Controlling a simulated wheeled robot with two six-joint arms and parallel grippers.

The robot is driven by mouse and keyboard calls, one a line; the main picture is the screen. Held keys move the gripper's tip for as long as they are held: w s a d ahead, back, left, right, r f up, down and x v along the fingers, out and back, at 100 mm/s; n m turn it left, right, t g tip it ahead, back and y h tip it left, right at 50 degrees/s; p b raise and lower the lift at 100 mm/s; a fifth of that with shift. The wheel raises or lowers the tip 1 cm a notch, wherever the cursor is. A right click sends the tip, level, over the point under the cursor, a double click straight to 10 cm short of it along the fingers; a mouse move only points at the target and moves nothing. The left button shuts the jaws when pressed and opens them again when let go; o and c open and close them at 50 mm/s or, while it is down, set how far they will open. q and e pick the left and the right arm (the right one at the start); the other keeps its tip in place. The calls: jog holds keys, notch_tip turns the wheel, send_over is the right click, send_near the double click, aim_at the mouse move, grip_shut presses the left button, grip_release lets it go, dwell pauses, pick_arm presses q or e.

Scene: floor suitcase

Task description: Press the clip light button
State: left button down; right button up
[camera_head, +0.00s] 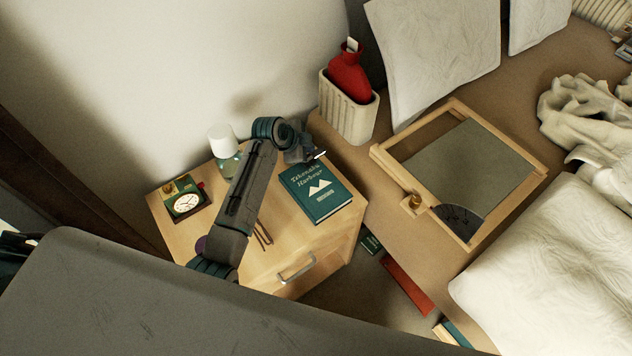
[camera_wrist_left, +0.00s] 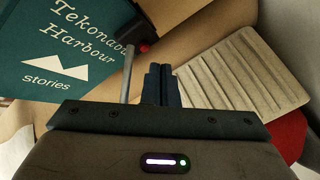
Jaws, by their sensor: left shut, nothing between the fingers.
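A small dark clip-like device with a red button (camera_wrist_left: 144,47) sits at the edge of the book in the left wrist view. A grey rod (camera_wrist_left: 128,72) runs from near it towards my gripper; I take these to be the clip light. A short pale piece (camera_head: 320,155) shows beside the gripper in the head view. The teal book (camera_head: 318,192) lies on the wooden nightstand. My left gripper (camera_wrist_left: 162,84) is shut and empty, its tips just short of the red button; I cannot tell whether they touch it. In the head view it is above the book's back edge. My right gripper is out of view.
The nightstand (camera_head: 262,268) also holds a clock (camera_head: 187,203), a white-capped bottle (camera_head: 222,140) and dark glasses-like thin pieces. A ribbed cream bin (camera_head: 347,112) with a red bottle (camera_head: 349,75) stands behind. A wooden framed tray (camera_head: 460,150) is at right.

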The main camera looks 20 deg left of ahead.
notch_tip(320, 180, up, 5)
jog(key=p, duration=0.4)
dwell(0.4)
